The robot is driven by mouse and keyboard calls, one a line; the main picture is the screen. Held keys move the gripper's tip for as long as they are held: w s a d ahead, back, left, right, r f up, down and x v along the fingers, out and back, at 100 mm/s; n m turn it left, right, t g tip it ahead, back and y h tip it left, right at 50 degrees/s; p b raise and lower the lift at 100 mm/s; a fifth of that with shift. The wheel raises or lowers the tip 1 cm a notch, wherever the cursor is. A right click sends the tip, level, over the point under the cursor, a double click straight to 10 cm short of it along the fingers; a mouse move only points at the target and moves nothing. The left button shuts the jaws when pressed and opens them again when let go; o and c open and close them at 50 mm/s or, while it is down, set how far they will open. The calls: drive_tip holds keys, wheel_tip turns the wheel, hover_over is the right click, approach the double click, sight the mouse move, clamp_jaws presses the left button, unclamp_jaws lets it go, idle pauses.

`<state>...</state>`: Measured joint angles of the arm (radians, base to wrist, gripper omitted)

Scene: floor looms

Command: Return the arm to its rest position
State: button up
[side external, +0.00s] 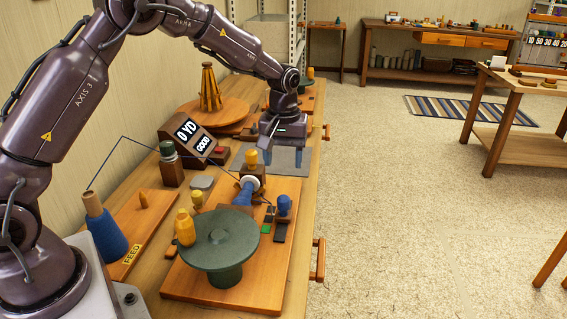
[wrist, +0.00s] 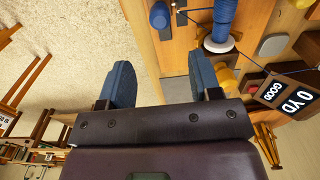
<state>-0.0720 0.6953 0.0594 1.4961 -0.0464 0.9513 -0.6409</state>
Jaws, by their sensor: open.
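My gripper (side external: 268,155) hangs fingers down above the far part of the bench, over a grey mat (side external: 288,160). In the wrist view my gripper (wrist: 162,78) has its two blue fingers spread wide with nothing between them. My arm reaches out from the lower left over the bench. The winding unit, with a blue thread cone (side external: 243,194) and a white ring, sits nearer than my gripper. The blue cone also shows in the wrist view (wrist: 223,18). No rest mark or cradle is visible.
The wooden bench holds a green round disc (side external: 220,239), a blue spool (side external: 106,236) on the FEED board with thread running from it, and a display (side external: 196,137) reading 0 YD and GOOD. A round wooden stand (side external: 218,112) lies behind. Open floor (side external: 400,200) is to the right.

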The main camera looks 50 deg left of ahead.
drive_tip(key=s+d+r+m+t, duration=0.1)
drive_tip(key=s+r+m+t, duration=0.1)
drive_tip(key=s+r, duration=0.3)
drive_tip(key=s+d+r+m+t, duration=0.1)
drive_tip(key=s+r+m, duration=0.3)
drive_tip(key=s, duration=0.9)
drive_tip(key=s+d+r+m+t, duration=0.2)
drive_tip(key=s+d+r+m, duration=0.1)
drive_tip(key=s+r, duration=0.5)
drive_tip(key=shift+s+d+t, duration=0.15)
drive_tip(key=shift+s+t, duration=0.15)
drive_tip(key=shift+s, duration=0.4)
